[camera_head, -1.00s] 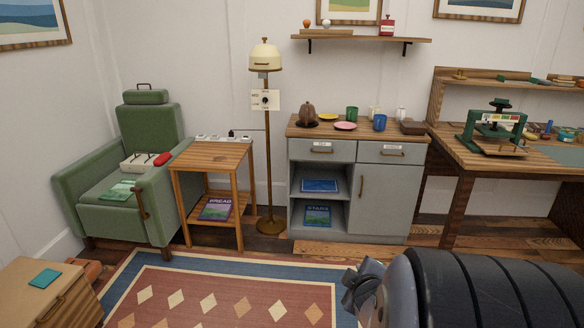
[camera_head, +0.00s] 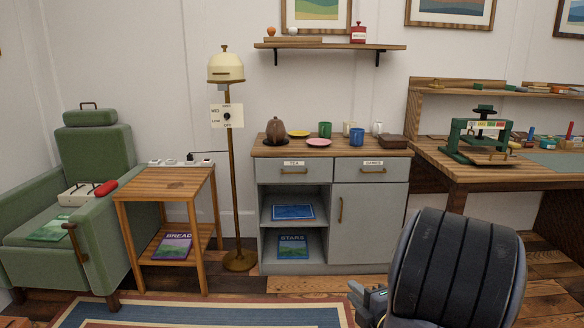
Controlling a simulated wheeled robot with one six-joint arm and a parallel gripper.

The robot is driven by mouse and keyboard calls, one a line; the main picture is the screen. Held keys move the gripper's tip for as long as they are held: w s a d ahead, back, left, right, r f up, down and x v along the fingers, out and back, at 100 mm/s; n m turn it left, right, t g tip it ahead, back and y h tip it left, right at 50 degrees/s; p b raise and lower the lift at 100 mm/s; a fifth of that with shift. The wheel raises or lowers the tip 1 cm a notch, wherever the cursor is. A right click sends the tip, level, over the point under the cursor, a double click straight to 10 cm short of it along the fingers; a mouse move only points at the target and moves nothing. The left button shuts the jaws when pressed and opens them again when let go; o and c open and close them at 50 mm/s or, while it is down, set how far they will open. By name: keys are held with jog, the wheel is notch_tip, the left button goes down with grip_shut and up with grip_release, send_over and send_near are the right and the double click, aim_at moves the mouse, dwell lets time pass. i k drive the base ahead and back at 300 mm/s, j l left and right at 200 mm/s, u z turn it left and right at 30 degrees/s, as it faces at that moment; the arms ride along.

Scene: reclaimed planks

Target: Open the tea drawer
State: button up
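The tea drawer (camera_head: 293,175) is the upper left drawer of the grey cabinet (camera_head: 343,262). It has a white label reading TEA and a brass bar handle, and its front sits flush, closed. My gripper (camera_head: 366,297) shows only in part at the bottom, low in front of the cabinet and well apart from the drawer. My dark arm link hides much of it, and I cannot tell if its fingers are open or shut.
A second labelled drawer (camera_head: 371,173) and a door (camera_head: 364,225) are on the cabinet's right. Cups and plates stand on its top. A floor lamp (camera_head: 232,170) and side table (camera_head: 166,184) stand left, a workbench (camera_head: 480,172) right. The rug (camera_head: 200,315) lies in front.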

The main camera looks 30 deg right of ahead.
aim_at(268, 170)
jog(key=i+l, duration=0.35)
jog(key=i, duration=0.2)
jog(key=i+l, duration=0.75)
jog(key=i, duration=0.3)
jog(key=i+l, duration=0.4)
jog(key=i, duration=0.15)
